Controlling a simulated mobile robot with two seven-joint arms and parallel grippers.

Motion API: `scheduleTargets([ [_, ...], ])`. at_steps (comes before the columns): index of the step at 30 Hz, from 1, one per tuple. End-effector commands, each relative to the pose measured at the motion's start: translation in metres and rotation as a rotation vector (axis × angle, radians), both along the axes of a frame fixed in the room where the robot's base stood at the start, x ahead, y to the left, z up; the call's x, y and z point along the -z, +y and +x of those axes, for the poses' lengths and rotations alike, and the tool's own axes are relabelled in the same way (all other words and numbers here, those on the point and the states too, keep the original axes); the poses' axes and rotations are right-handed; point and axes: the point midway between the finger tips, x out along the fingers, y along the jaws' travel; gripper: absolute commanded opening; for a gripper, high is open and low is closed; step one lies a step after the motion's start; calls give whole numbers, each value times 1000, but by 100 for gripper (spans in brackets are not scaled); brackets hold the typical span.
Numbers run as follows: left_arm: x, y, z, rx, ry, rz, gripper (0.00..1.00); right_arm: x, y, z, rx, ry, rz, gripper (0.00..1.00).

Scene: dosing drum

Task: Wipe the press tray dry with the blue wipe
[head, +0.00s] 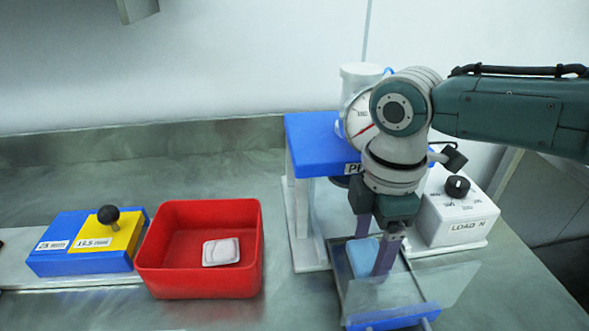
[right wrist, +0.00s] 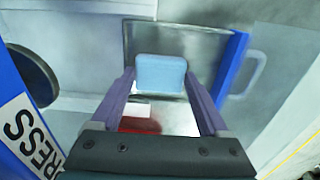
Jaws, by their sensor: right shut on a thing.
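My right gripper (head: 375,250) reaches down in front of the blue-topped press (head: 318,140). Its purple fingers are shut on the light blue wipe (head: 362,257), a soft block shape. In the right wrist view the wipe (right wrist: 160,73) sits between the fingertips. The metal press tray (head: 337,257) lies below and around the wipe in the head view; I cannot tell whether the wipe touches it. A dark red patch (right wrist: 139,125) shows between the fingers in the wrist view; I cannot tell what it is. My left gripper is not in view.
A clear guard (head: 440,290) with a blue bar (head: 393,317) stands at the tray's front. A white LOAD N dial box (head: 462,212) is close on the right. A red bin (head: 200,280) holding a pale packet (head: 221,252) and a blue-yellow block (head: 85,245) are left.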

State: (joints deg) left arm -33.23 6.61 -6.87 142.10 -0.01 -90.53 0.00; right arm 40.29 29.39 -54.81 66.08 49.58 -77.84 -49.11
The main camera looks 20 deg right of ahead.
Motion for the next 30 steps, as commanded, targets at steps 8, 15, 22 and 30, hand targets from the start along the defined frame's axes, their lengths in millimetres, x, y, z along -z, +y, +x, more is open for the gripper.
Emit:
scheduleTargets([
  [8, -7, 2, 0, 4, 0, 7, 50, 0, -21, -6, 3, 6, -8, 0],
  [15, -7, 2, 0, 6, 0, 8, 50, 0, -18, -5, 2, 4, -5, 0],
  [22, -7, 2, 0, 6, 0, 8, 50, -1, -2, -1, 1, 2, -4, 0],
  [30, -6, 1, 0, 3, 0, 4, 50, -2, 13, 3, 1, 2, -4, 0],
])
